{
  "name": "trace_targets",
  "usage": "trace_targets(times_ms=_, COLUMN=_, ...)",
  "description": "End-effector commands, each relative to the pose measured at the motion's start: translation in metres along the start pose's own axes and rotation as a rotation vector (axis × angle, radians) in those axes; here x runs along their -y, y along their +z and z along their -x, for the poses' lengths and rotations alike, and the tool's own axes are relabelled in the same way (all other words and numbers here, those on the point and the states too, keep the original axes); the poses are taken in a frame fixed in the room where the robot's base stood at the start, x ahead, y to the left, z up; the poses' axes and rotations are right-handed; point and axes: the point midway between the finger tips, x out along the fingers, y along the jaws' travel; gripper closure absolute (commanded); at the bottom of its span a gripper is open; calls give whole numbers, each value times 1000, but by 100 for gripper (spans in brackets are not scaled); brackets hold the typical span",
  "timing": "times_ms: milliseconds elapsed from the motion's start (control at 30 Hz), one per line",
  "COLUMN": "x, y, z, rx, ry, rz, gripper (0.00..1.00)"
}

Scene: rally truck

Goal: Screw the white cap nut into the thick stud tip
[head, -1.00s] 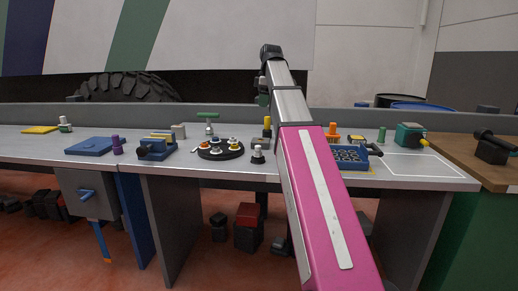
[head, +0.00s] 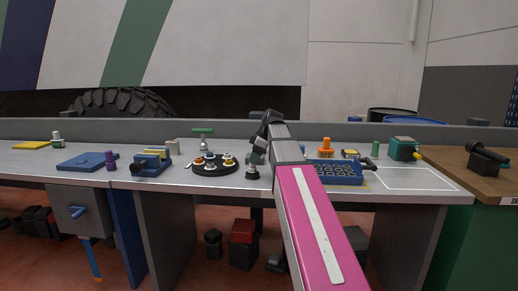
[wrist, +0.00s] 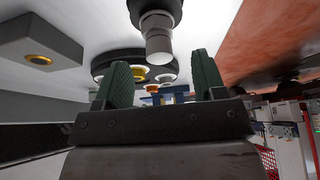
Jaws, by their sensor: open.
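A short pale grey stepped piece with a dark base (head: 252,172) stands on the bench right of the round black tray (head: 213,169). In the wrist view this piece (wrist: 158,38) appears inverted, its light end towards the space between my fingers and apart from them. I cannot tell whether it is the thick stud or a cap nut. Several small white, orange and blue-ringed parts (head: 228,162) sit on the tray; which is the white cap nut is unclear. My gripper (head: 258,152) is low over the bench, close by the piece. Its green fingers (wrist: 163,82) are apart and empty.
A blue vise (head: 150,163) and purple peg (head: 110,161) stand left of the tray, a green T-handled tool (head: 203,140) behind it. Right of my arm are a blue slotted tray (head: 335,173), an orange part (head: 325,146) and a teal box (head: 404,148). The white-outlined area (head: 415,179) is clear.

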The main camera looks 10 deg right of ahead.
Motion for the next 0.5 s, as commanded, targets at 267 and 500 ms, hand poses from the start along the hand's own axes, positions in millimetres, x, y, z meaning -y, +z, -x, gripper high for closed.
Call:
trace_targets(times_ms=267, x=0, y=0, z=-37, rx=1, ry=0, rz=0, gripper=36)
trace_targets(times_ms=500, x=0, y=0, z=-48, rx=1, ry=1, rz=0, gripper=36)
